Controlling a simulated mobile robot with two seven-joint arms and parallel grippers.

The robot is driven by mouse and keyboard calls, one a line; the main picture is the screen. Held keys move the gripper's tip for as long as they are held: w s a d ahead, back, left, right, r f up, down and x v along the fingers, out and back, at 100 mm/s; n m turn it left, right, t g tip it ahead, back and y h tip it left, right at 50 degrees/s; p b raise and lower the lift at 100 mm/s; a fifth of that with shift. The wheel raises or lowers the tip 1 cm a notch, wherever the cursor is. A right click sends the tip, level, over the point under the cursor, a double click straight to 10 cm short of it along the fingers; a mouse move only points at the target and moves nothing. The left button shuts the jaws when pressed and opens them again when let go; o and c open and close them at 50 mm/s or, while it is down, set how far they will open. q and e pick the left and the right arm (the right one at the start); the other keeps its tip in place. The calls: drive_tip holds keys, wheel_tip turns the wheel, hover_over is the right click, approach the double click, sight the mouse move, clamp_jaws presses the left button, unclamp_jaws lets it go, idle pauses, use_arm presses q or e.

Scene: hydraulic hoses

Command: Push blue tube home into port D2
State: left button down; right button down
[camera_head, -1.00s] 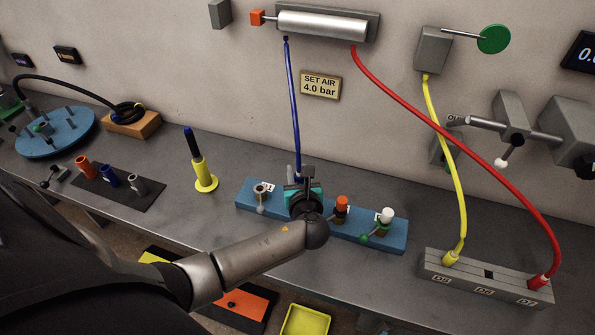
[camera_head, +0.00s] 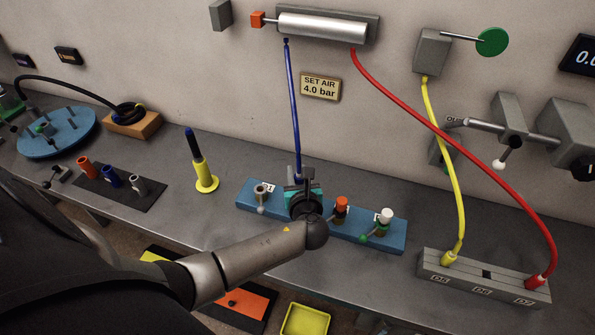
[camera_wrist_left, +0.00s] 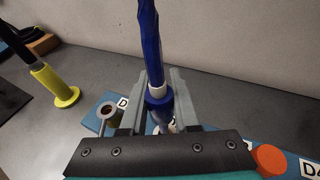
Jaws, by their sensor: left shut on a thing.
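The blue tube (camera_head: 292,110) hangs from the cylinder on the wall down to the blue port block (camera_head: 245,197). My left gripper (camera_head: 298,178) is over the block's second place from the left. In the left wrist view its fingers (camera_wrist_left: 160,92) are shut around the lower end of the blue tube (camera_wrist_left: 150,42), at a pale band and a blue collar (camera_wrist_left: 158,105). Port D2 is hidden under the gripper and the tube end, so I cannot tell how deep the tube sits. My right gripper is not in view.
The grey leftmost port (camera_head: 261,190), the orange-capped port (camera_head: 341,207) and the white-capped port (camera_head: 386,216) stand close by on the block. A red tube (camera_head: 450,145) and a yellow tube (camera_head: 447,160) run to a grey block (camera_head: 470,270) at right. A yellow stand (camera_head: 203,175) is left.

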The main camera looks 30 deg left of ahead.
sight(298, 183)
use_arm(q)
drive_tip(key=shift+f+b, duration=1.45)
drive_tip(key=shift+f, duration=0.55)
drive_tip(key=c, duration=0.6)
unclamp_jaws()
drive_tip(key=p+v, duration=0.2)
drive_tip(key=v, duration=1.3)
drive_tip(key=shift+s+d+r, duration=0.1)
drive_tip(key=shift+r, duration=0.05)
